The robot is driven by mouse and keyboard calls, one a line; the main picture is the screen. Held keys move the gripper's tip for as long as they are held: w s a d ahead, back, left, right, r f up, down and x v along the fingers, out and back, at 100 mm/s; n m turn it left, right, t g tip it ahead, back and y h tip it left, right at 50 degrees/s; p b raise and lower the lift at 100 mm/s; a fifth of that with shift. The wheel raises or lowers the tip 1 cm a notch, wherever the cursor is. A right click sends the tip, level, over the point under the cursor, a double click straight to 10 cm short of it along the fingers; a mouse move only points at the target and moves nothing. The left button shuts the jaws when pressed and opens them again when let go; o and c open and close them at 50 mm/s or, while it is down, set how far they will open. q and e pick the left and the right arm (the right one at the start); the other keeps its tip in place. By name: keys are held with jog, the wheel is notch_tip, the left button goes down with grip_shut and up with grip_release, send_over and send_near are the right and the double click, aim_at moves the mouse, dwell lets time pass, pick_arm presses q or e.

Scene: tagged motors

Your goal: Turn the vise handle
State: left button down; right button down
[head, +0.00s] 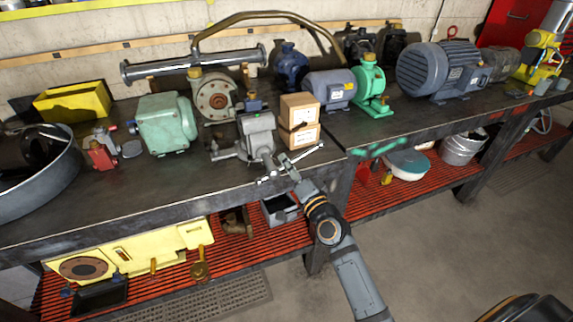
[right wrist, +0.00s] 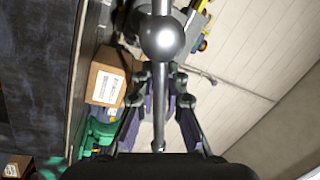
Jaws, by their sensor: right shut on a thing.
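The grey vise (head: 257,135) stands at the front edge of the dark workbench, left of two stacked cardboard boxes. Its handle (head: 308,155) is a thin metal bar that sticks out in front of the bench edge, slanting up to the right. My right gripper (head: 284,171) reaches up from below and is shut on the handle. In the right wrist view the handle (right wrist: 159,120) runs between the fingers of my right gripper (right wrist: 160,85), and a round metal ball (right wrist: 165,38) shows beyond them. The fingers partly hide the bar. My left gripper is not in view.
The stacked boxes (head: 299,122) stand close right of the vise. A green motor (head: 166,124) and a red part (head: 101,154) lie to its left. A red slatted lower shelf (head: 290,241) holds a yellow housing (head: 130,250).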

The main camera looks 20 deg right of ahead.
jog(key=shift+f, duration=0.5)
jog(key=c, duration=1.6)
grip_release()
jog(key=shift+s, duration=0.1)
jog(key=shift+c, duration=0.2)
jog(key=shift+o, duration=1.4)
jog(key=shift+s+r, duration=0.15)
jog(key=shift+r, duration=0.15)
jog(key=v, duration=0.7)
jog(key=shift+s, duration=0.15)
jog(key=shift+d+f, duration=0.1)
